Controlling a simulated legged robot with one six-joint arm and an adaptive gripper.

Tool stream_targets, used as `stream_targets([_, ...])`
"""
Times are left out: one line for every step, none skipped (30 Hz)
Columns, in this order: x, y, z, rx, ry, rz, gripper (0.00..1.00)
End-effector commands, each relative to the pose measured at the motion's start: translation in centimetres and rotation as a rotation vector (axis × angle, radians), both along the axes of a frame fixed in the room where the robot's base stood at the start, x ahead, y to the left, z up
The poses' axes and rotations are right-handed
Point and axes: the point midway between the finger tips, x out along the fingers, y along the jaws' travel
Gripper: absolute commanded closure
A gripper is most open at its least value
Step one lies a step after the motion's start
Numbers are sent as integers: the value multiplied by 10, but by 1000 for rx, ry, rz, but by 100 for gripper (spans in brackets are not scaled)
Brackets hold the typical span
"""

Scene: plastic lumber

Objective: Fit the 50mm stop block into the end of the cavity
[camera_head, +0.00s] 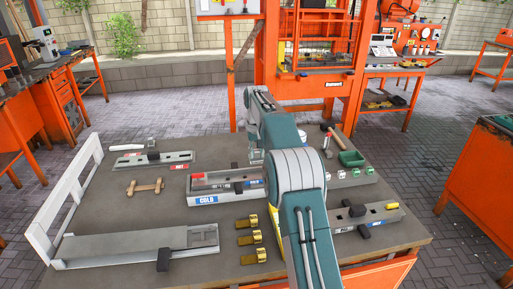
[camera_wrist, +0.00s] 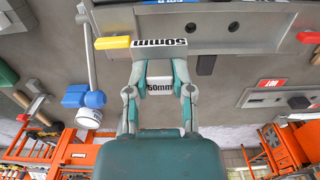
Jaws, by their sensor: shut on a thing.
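In the head view a mould with a blue COLD label (camera_head: 207,198) lies mid-table, partly hidden by my arm. My gripper and the block are hidden there. The cavity end cannot be made out clearly.
A yellow piece (camera_wrist: 112,43) and a red piece (camera_wrist: 308,37) sit at the mould. Brass fittings (camera_head: 250,239), a long grey mould (camera_head: 120,245), a green tray (camera_head: 351,158) and a hammer (camera_head: 333,139) lie on the table (camera_head: 130,210). A white frame (camera_head: 70,200) edges the left.

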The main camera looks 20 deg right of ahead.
Motion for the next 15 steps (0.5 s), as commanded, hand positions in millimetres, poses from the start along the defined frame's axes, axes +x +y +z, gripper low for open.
stream_targets([0,0,-5,0,1,0,100])
stream_targets([0,0,-8,0,0,0,100])
stream_targets([0,0,-12,0,1,0,100])
stream_targets([0,0,-16,0,1,0,100])
stream_targets([0,0,-19,0,0,0,100])
stream_targets([0,0,-22,0,0,0,100])
stream_targets([0,0,-25,0,1,0,100])
stream_targets([0,0,-28,0,1,0,100])
stream_targets([0,0,-31,0,0,0,100])
stream_targets([0,0,-34,0,-1,0,100])
stream_targets([0,0,-36,0,0,0,100])
stream_targets([0,0,-38,0,0,0,100])
stream_targets([0,0,-40,0,-1,0,100])
stream_targets([0,0,-41,0,-1,0,100])
stream_targets([0,0,-42,0,-1,0,100])
